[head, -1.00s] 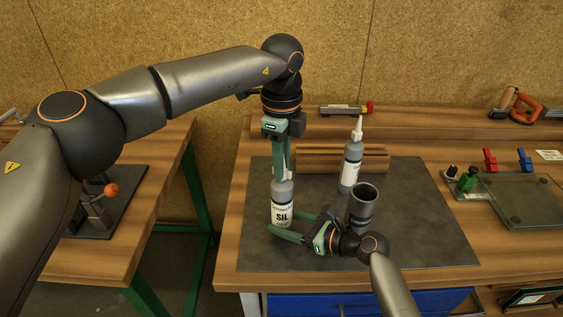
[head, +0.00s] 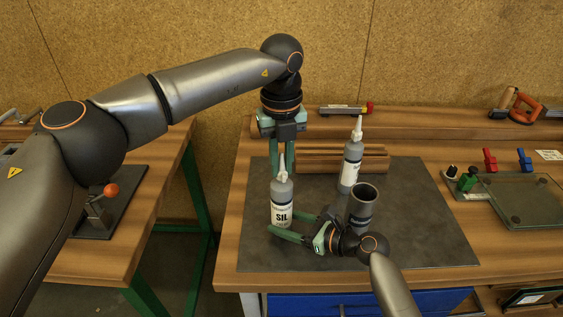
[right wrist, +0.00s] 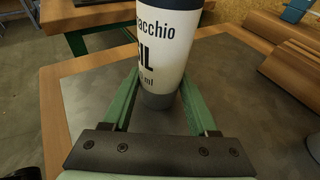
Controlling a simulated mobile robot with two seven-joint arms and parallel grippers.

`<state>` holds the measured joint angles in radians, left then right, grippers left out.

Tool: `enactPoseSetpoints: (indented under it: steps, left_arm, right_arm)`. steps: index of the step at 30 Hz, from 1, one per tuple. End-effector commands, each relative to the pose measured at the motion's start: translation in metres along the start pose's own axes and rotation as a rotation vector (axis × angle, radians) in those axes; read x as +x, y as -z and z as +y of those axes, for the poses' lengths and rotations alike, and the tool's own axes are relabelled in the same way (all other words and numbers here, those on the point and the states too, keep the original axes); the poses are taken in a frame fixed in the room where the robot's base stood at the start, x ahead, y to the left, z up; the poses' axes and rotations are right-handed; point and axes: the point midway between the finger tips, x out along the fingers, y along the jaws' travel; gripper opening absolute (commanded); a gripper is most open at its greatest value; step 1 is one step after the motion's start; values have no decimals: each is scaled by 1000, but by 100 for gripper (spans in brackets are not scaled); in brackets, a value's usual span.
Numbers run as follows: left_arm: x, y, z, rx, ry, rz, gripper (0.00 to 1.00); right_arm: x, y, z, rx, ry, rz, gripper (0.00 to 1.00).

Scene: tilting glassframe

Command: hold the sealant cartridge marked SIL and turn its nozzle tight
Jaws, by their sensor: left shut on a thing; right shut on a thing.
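The SIL cartridge (head: 282,203), grey with a white label, stands upright near the left side of the dark mat (head: 420,235). Its pale nozzle (head: 282,168) points up from the top. My left gripper (head: 283,172) comes down from above and is shut on the nozzle, one finger on each side. My right gripper (head: 283,232) reaches in low from the right and is shut on the cartridge's lower body. In the right wrist view, the cartridge (right wrist: 155,50) sits between the two green fingers. The nozzle is out of that view.
A second grey cartridge with a nozzle (head: 351,168) stands behind to the right. A dark open cylinder (head: 361,205) stands close to my right gripper. A slotted wooden block (head: 320,160) lies behind. The mat's right part is clear.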

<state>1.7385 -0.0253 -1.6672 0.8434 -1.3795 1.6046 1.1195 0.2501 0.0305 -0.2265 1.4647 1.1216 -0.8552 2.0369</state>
Motion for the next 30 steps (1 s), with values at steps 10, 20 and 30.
enactPoseSetpoints:
  steps: [10,20,30]
  left_arm:
    - [0,2,0,169,0,6,0]
    - [0,2,0,209,-1,6,0]
    - [0,2,0,208,-1,6,25]
  right_arm:
    - [0,1,0,4,1,1,28]
    - [0,1,-1,4,2,1,28]
    - [0,1,-1,3,3,2,28]
